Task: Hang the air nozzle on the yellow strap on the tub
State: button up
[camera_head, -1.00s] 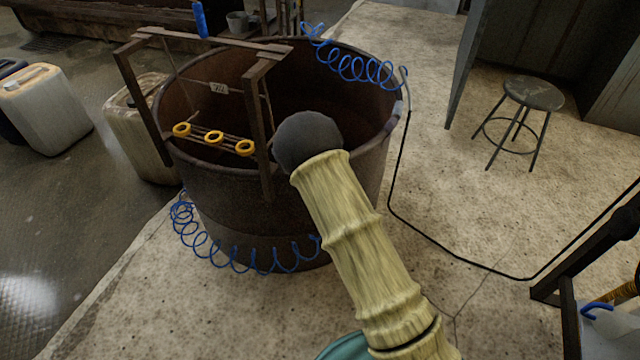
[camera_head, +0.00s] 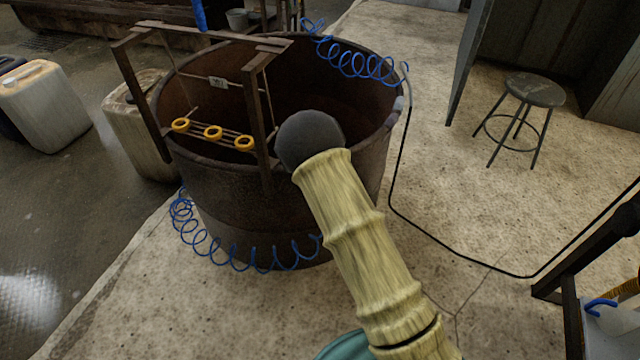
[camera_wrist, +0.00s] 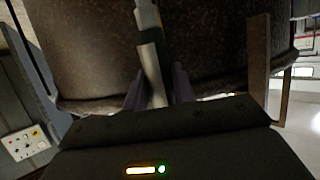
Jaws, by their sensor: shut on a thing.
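The large brown tub (camera_head: 225,190) stands on the pale floor, with a wooden frame (camera_head: 125,85) over its near left rim. Three yellow rings (camera_head: 212,132) sit along thin cords or rods across the frame. I cannot tell which part is the yellow strap. In the wrist view, my gripper (camera_wrist: 157,88) is shut on a slim grey-green piece (camera_wrist: 148,55), seemingly the air nozzle, in front of the brown tub wall (camera_wrist: 85,60). In the head view, my pale-sleeved arm hides the gripper and the nozzle. A blue coiled hose (camera_head: 240,262) runs behind my arm.
Another blue coil (camera_head: 350,65) hangs at the tub's back right rim, with a black line on the floor. Pale jugs (camera_head: 45,105) stand left, a stool (camera_head: 535,92) at right. A dark stand (camera_head: 570,290) is at the lower right. Floor right of the tub is mostly clear.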

jog(key=shift+f+b, duration=0.45)
jog(key=shift+f, duration=0.2)
jog(key=shift+f, duration=0.1)
jog(key=o, duration=0.8)
jog(key=p+v, duration=1)
jog(key=v, duration=0.7)
jog(key=shift+r, duration=0.2)
jog(key=shift+s+d, duration=0.15)
